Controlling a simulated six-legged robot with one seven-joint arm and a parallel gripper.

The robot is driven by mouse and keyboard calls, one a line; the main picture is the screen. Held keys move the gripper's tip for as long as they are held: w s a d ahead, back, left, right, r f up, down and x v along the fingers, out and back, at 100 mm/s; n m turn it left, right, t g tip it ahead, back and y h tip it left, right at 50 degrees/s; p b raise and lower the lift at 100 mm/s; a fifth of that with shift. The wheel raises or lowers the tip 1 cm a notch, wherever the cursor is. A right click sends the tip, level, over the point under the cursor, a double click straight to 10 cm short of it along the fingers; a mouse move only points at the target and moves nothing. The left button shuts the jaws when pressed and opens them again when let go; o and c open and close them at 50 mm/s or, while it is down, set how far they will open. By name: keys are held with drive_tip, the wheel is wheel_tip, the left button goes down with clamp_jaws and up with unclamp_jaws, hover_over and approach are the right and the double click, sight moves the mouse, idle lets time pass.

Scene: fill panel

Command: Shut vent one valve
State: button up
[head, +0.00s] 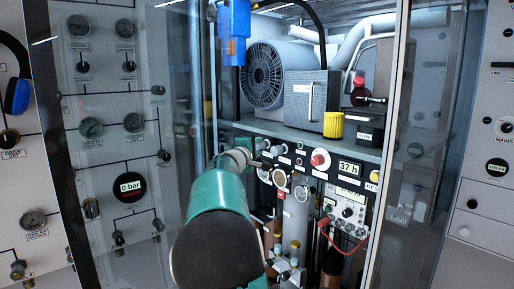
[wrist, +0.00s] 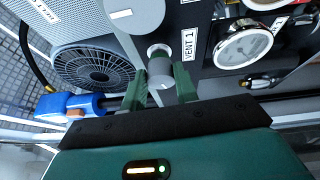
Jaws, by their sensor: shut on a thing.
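In the head view my teal arm reaches into the open cabinet and covers most of the gripper and the valve. The angle of the valve is hard to tell.
A round pressure gauge (wrist: 242,46) sits right of the valve in the wrist view. A blue tool (head: 234,25) hangs at the upper left of the cabinet. Glass doors flank the opening.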

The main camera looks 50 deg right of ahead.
drive_tip(key=m+h, duration=0.1)
drive_tip(key=m, duration=0.3)
drive_tip(key=shift+f+g+h, duration=0.3)
drive_tip(key=shift+f+h, duration=0.05)
drive_tip(key=shift+h, duration=0.05)
drive_tip(key=m+g+h, duration=0.1)
drive_tip(key=m, duration=0.2)
drive_tip(key=m+h, duration=0.1)
drive_tip(key=m, duration=0.1)
drive_tip(key=shift+w+f+m+g, duration=0.15)
drive_tip(key=shift+m+g, duration=0.25)
drive_tip(key=shift+m, duration=0.3)
drive_tip(key=o, duration=1)
drive_tip(key=shift+c, duration=0.2)
drive_tip(key=v, duration=1.3)
drive_tip(key=shift+a, duration=0.4)
